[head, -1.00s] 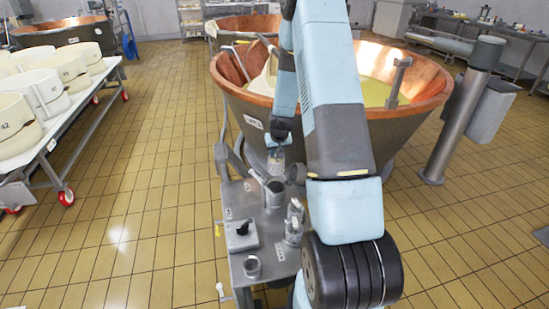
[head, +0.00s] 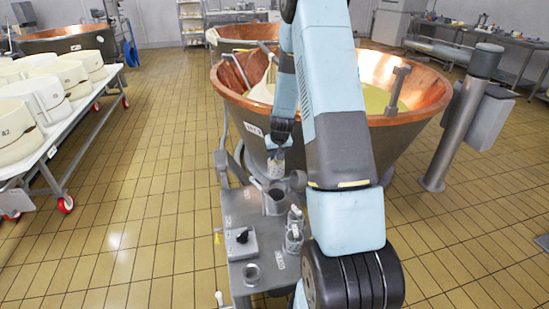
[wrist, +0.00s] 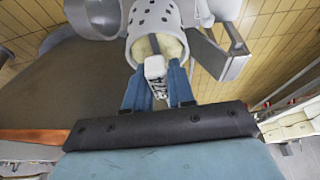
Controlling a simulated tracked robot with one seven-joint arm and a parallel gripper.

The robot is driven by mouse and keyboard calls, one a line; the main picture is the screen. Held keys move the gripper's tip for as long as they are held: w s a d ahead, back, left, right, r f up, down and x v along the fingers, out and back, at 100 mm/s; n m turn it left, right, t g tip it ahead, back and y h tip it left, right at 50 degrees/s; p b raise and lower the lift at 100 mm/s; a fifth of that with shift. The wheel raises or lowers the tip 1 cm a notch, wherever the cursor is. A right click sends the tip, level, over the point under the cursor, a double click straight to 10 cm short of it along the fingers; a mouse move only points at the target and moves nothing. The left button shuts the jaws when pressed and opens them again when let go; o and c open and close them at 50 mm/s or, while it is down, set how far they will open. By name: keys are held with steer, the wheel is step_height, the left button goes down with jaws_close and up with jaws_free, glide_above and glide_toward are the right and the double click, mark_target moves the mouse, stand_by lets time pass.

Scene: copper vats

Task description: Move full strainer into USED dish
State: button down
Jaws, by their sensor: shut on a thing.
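My gripper (head: 277,151) is shut on the strainer (wrist: 155,22), a pale, perforated cylinder with a yellowish mass showing at its near end. In the wrist view my blue fingers (wrist: 157,88) close on its white, narrow grip piece. In the head view the strainer (head: 275,168) hangs over the far part of the steel stand (head: 234,205), just above or behind a grey metal cylinder (head: 275,204). A small round metal cup (head: 252,272) stands at the near end. The labels are too small to read, so I cannot tell which vessel is the USED dish.
A large copper vat (head: 228,90) with yellowish liquid stands behind the stand. A black knob box (head: 241,243) and a metal holder with small items (head: 294,235) are on the stand. A cart with white moulds (head: 60,125) is at the left; tiled floor between is free.

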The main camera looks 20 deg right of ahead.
steer(key=shift+r, duration=4.05)
